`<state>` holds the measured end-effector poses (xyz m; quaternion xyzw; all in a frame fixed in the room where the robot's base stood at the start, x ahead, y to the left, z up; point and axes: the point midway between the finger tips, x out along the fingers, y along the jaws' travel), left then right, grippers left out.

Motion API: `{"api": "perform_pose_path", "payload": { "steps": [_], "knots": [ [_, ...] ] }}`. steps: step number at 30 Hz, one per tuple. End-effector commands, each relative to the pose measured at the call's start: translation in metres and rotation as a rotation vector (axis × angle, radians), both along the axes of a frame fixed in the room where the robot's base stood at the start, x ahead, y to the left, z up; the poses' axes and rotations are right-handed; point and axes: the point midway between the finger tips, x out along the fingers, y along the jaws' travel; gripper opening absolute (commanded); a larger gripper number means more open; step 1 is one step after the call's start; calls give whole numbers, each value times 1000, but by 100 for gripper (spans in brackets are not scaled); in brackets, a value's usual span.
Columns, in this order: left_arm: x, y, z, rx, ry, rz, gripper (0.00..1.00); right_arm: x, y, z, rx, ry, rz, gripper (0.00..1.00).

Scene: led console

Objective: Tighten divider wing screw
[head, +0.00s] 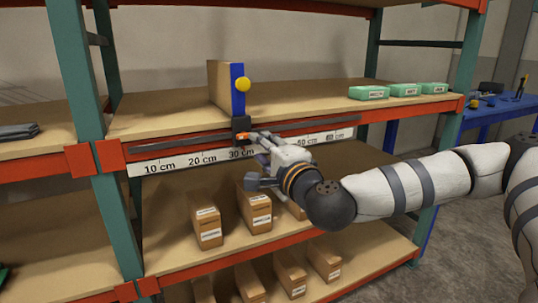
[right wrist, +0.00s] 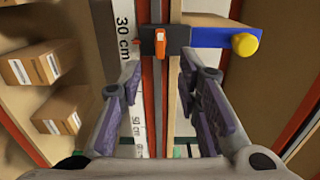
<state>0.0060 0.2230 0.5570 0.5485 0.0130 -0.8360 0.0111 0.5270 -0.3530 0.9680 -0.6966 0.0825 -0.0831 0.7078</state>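The divider is a wooden panel (head: 220,83) with a blue front (head: 238,92) and a yellow knob (head: 243,84), upright on the middle shelf. Its black clamp block (head: 241,123) sits on the shelf-edge rail near the 30 cm mark. The orange wing screw (right wrist: 160,46) is on the block, its long side along the rail in the right wrist view. My right gripper (right wrist: 160,75) is open and empty. Its fingers point at the block, with the screw between their lines and slightly beyond the tips. In the head view the gripper (head: 260,143) partly covers the screw. My left gripper is not in view.
A ruler strip (head: 180,161) runs along the shelf front under the rail. Several brown boxes (head: 207,228) stand on the shelf below. Green labelled boxes (head: 369,92) lie at the right of the middle shelf. A green upright post (head: 75,75) stands at left.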

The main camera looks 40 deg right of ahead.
Motion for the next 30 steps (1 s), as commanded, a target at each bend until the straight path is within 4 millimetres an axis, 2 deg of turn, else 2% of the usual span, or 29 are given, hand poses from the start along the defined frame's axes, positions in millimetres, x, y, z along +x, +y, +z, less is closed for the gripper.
{"api": "perform_pose_path", "payload": {
  "steps": [3,7,11,23,26,28,29,30],
  "knots": [
    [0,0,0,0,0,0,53,-27,6,0,3,0,1,31],
    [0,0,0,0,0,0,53,-44,11,0,1,1,1,31],
    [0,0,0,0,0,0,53,-49,12,0,0,1,1,31],
    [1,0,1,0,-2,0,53,-48,16,-4,-8,15,13,31],
    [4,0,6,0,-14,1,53,-46,50,-36,-68,119,113,31],
    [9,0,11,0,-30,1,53,-53,90,-80,-146,257,244,31],
    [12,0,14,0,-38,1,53,-60,108,-103,-183,326,308,31],
    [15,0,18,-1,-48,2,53,-75,130,-134,-234,419,394,31]
  ]
}}
